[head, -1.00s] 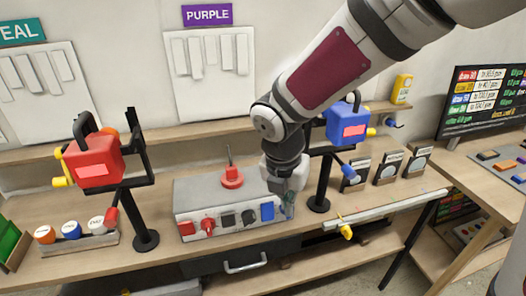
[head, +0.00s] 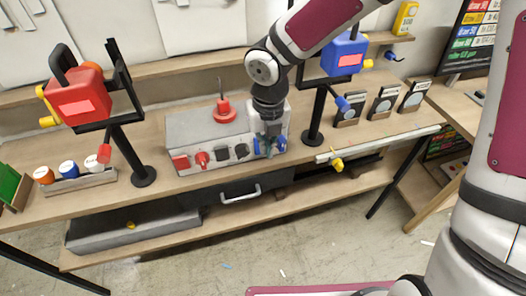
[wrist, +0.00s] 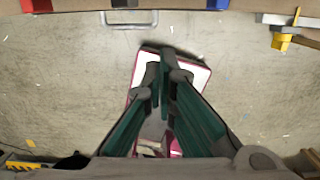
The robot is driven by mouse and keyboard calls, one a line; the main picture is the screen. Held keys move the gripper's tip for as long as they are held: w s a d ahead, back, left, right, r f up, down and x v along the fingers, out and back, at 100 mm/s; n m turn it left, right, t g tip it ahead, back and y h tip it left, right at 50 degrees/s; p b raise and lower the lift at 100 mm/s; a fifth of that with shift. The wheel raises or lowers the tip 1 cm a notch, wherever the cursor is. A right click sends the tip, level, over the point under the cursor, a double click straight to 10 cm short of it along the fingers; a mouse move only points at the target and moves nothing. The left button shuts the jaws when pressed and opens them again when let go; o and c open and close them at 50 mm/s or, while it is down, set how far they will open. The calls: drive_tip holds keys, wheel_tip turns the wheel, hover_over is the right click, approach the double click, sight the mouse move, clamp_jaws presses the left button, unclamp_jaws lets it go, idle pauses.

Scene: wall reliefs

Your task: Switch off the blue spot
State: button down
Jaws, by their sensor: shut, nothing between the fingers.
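The blue spot (head: 343,55) is a blue lamp with a pink-red front panel on a black stand, right of a grey control box (head: 205,128). The box front has a red switch (head: 181,162), a red knob (head: 202,158), two dark switches, a blue switch (head: 257,147) and a blue knob (head: 281,143). My gripper (head: 268,150) points down at the box's right front, overlapping the blue switch and knob; I cannot tell whether it touches them. In the wrist view its shut fingers (wrist: 165,80) are empty, and a blue piece (wrist: 218,4) shows at the top edge.
A red spot (head: 80,100) stands at the left. A drawer handle (head: 240,194) is below the box. A rail (head: 385,144) with a yellow knob (head: 337,164) runs along the right bench edge. Three dial cards (head: 383,102) stand behind it.

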drive_tip(key=shift+w+a+f, duration=0.2)
drive_tip(key=shift+w+f, duration=0.55)
drive_tip(key=shift+f, duration=0.95)
drive_tip(key=shift+w+a+f, duration=0.25)
drive_tip(key=shift+w+f, duration=0.55)
drive_tip(key=shift+f, duration=0.85)
drive_tip(key=shift+w+a+f, duration=0.2)
drive_tip(key=shift+w+f, duration=0.55)
drive_tip(key=shift+f, duration=0.95)
